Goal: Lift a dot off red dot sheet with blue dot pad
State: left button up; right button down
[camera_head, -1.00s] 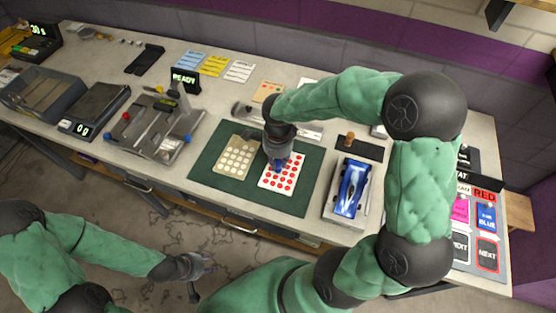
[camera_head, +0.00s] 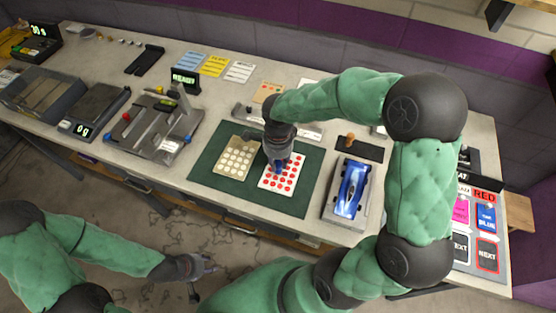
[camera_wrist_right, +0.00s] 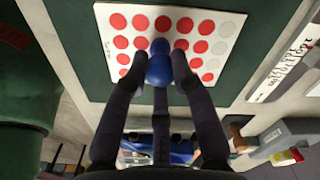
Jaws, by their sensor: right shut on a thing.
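The red dot sheet (camera_head: 272,186) lies on the dark green mat, a white card with rows of red dots. In the right wrist view the sheet (camera_wrist_right: 107,30) has a few pale grey circles at its right side. My right gripper (camera_head: 278,165) is over the sheet, shut on the blue dot pad (camera_wrist_right: 160,70), whose rounded blue end points at the sheet's middle dots. I cannot tell whether the pad touches the sheet. My left gripper (camera_head: 203,266) hangs in front of the bench, away from the sheet; its fingers are too small to judge.
A beige card with pale dots (camera_head: 236,158) lies left of the sheet on the green mat (camera_head: 206,163). A blue car (camera_head: 350,192) stands on a grey stand to the right. A grey track fixture (camera_head: 155,130) is to the left. Button cards (camera_head: 486,218) are at the far right.

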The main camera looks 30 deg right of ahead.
jog(key=shift+r+p, duration=2)
jog(key=shift+r, duration=1.45)
